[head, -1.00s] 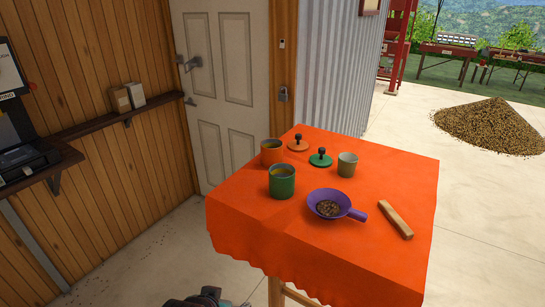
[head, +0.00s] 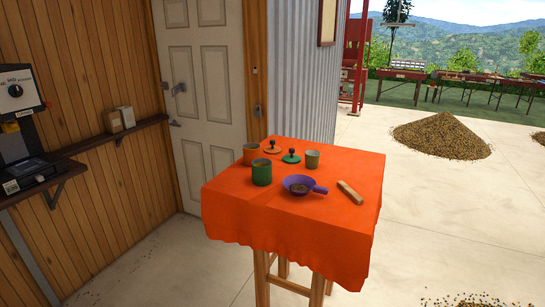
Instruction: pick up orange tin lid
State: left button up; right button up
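The orange tin lid (head: 272,149), with a dark knob on top, lies on the orange cloth of the table (head: 240,220) near its back edge. An orange tin (head: 251,155) stands just left of it. A green lid (head: 291,157) with a dark knob lies to its right. A green tin (head: 261,173) stands in front of the orange tin. Neither of my grippers shows in the head view now.
A grey-green cup (head: 312,160), a purple scoop (head: 299,185) holding beans and a wooden block (head: 349,191) are also on the table. A door (head: 205,90) and a wooden wall shelf (head: 110,135) are behind and left. Open floor (head: 430,220) lies to the right.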

aim_at(271, 149)
jog(key=k+z, duration=0.1)
jog(key=z, duration=0.8)
jog(key=k+l+z, duration=0.1)
jog(key=z, duration=0.35)
jog(key=k+z, duration=0.1)
jog(key=z, duration=0.35)
jog(key=j+z, duration=0.1)
jog(key=j, duration=0.35)
jog(key=k+j+z, duration=0.1)
jog(key=j, duration=0.35)
jog(key=k+j+z, duration=0.15)
jog(key=j, duration=0.3)
jog(key=j+z, duration=0.1)
jog(key=j, duration=0.35)
jog(key=k+j+z, duration=0.1)
jog(key=j, duration=0.3)
jog(key=k+j+z, duration=0.1)
jog(key=j, duration=0.35)
jog(key=k, duration=0.1)
